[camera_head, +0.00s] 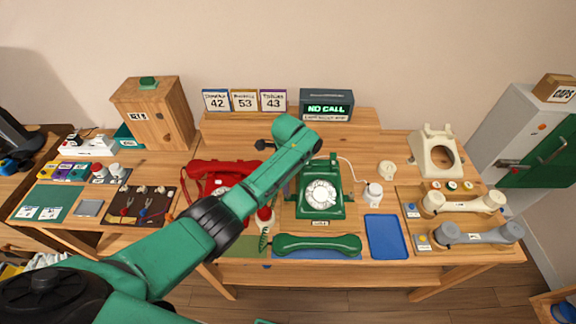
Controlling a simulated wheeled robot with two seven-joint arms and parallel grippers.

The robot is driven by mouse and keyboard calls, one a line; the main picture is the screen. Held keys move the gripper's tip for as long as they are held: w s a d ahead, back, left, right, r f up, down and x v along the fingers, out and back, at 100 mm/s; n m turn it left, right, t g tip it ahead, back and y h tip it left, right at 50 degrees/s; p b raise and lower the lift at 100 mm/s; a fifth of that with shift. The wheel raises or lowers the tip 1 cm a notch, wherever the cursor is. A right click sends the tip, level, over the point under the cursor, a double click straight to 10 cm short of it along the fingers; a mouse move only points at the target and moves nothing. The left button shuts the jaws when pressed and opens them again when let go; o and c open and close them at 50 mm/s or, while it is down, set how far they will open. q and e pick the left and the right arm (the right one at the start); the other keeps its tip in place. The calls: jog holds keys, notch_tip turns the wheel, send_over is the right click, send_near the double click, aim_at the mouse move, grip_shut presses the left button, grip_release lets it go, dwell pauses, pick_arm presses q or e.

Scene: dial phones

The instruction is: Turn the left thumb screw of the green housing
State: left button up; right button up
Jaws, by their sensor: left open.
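The green dial phone housing (321,198) stands upright near the middle of the table, its white dial facing me. My left arm reaches in from the lower left and crosses in front of the housing's upper left. My left gripper (290,189) is at the housing's left side, mostly hidden by my own forearm; it is open. The left thumb screw cannot be made out, and whether the fingers touch it cannot be told. The green handset (317,245) lies off the housing, in front of it. My right gripper is not in view.
A red phone (217,177) is left of the housing, partly behind my arm. A white jar (373,195) stands close on the right, beside a blue tray (386,237). A cream housing (436,153) and loose handsets are farther right. A NO CALL display (327,106) stands behind.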

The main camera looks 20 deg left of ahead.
pick_arm(q)
notch_tip(320, 180, up, 9)
jog(key=b, duration=0.1)
jog(key=shift+f, duration=0.2)
